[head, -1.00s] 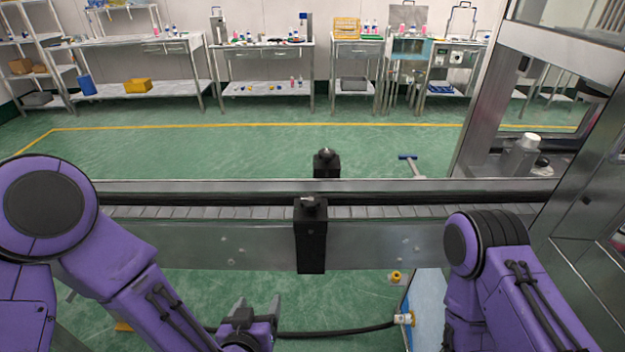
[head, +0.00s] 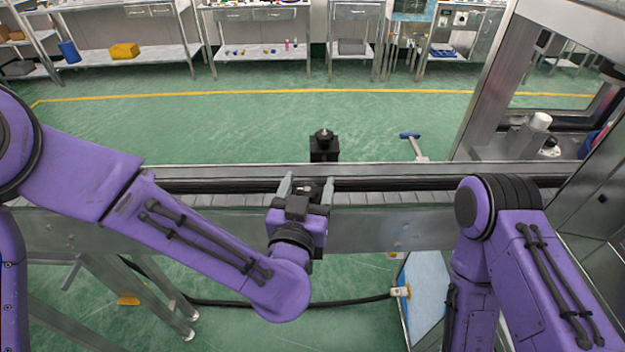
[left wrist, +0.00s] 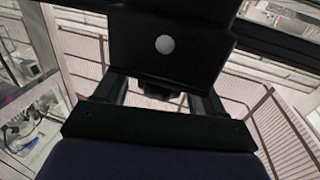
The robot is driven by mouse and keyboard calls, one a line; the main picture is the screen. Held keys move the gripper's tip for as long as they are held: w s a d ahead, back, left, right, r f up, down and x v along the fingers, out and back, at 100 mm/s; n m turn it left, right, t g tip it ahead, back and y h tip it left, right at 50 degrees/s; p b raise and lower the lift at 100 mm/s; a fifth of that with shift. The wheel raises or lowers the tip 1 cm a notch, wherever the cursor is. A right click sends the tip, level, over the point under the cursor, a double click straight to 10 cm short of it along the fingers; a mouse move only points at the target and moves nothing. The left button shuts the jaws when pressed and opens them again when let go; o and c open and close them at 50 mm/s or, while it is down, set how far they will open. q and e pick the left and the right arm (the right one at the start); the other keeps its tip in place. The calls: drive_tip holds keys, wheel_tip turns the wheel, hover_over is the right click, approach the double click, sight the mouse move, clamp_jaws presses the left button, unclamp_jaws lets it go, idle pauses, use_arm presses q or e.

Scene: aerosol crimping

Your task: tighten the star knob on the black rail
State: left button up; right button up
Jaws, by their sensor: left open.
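My left gripper (head: 306,187) is over the near edge of the conveyor, with its two fingers apart. A dark knob (head: 305,186) shows between the fingers, on the near black bracket, which my gripper mostly hides. In the left wrist view a black block (left wrist: 190,62) with a pale round spot fills the top middle. A dark round part (left wrist: 160,91) shows below it, between the finger bases; I cannot tell whether the fingers touch it. The far black bracket (head: 324,150) with its own dark knob (head: 323,134) stands beyond the conveyor. My right gripper is out of view.
The conveyor (head: 400,198) with its dark rail (head: 420,184) runs across the middle. A steel machine (head: 490,100) stands at the right. A blue-headed tool (head: 410,136) shows behind the conveyor. A black hose (head: 240,302) runs below. Workbenches (head: 262,54) line the back.

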use_arm(q)
drive_tip(key=c, duration=1)
